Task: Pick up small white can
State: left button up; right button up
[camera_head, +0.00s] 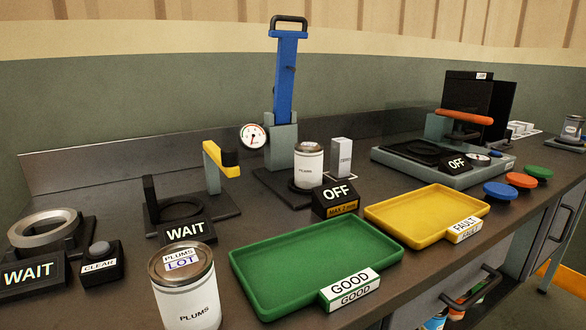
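A white can labelled PLUMS (190,302) stands upright at the front, left of the green tray, with a LOT label on its brown-grey lid. Another white can labelled PLUMS (308,170) stands upright farther back, on the base of the blue-handled device with a gauge. It looks smaller in the picture, but it is also farther away, so I cannot tell which can is truly smaller. Neither of my grippers shows in this view.
An empty green GOOD tray (262,288) and an empty yellow FAULT tray (392,222) lie on the dark counter. An OFF sign (337,194) stands before the rear can. A yellow-handled device (221,160) and a WAIT sign (186,231) stand behind the front can.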

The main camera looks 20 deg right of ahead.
aim_at(309, 156)
jog(key=z, duration=1.1)
jog(key=i+l+u, duration=0.2)
jog(key=l, duration=0.4)
jog(key=k, duration=0.1)
